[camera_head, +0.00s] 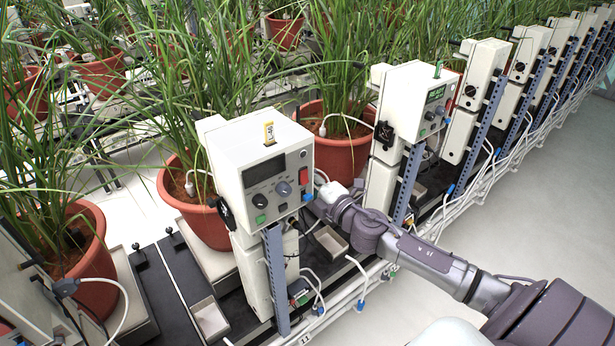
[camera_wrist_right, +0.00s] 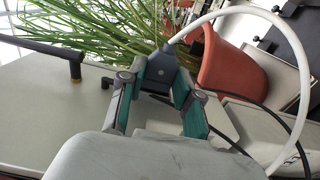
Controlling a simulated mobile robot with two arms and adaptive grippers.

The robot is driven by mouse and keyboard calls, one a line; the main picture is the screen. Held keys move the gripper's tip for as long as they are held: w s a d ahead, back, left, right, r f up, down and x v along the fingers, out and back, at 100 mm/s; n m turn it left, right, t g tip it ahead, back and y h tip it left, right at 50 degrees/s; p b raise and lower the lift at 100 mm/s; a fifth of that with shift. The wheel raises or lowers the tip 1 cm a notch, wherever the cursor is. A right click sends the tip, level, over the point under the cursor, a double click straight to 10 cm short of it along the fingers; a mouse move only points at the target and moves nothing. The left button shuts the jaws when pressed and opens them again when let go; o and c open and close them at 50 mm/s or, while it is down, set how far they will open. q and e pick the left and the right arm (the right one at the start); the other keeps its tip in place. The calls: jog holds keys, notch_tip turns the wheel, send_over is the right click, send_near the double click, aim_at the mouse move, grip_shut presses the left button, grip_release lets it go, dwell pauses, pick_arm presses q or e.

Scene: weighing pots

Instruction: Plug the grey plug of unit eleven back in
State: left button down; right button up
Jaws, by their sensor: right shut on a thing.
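Unit eleven (camera_head: 265,170) is a cream box with a dark screen, knobs and a red switch, and the rail below it is marked 11. My right arm reaches in from the right, and its wrist is beside the unit's right side. My right gripper (camera_wrist_right: 158,88) has teal pads and is shut on the grey plug (camera_wrist_right: 163,68). A white cable (camera_wrist_right: 285,40) leaves the plug and loops right and down. The fingertips are largely hidden behind the unit in the head view. The socket cannot be made out. My left gripper is not in view.
A terracotta pot (camera_head: 335,150) with grassy plants stands behind the unit, and it shows in the wrist view (camera_wrist_right: 228,65). A neighbouring unit (camera_head: 405,110) stands to the right. White cables run along the rail. The grey floor (camera_head: 520,215) at right is clear.

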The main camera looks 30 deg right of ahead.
jog(key=shift+a, duration=0.45)
jog(key=shift+a, duration=0.2)
jog(key=o, duration=1.1)
jog(key=shift+c, duration=0.2)
jog(key=s, duration=1.2)
jog(key=shift+d, duration=0.45)
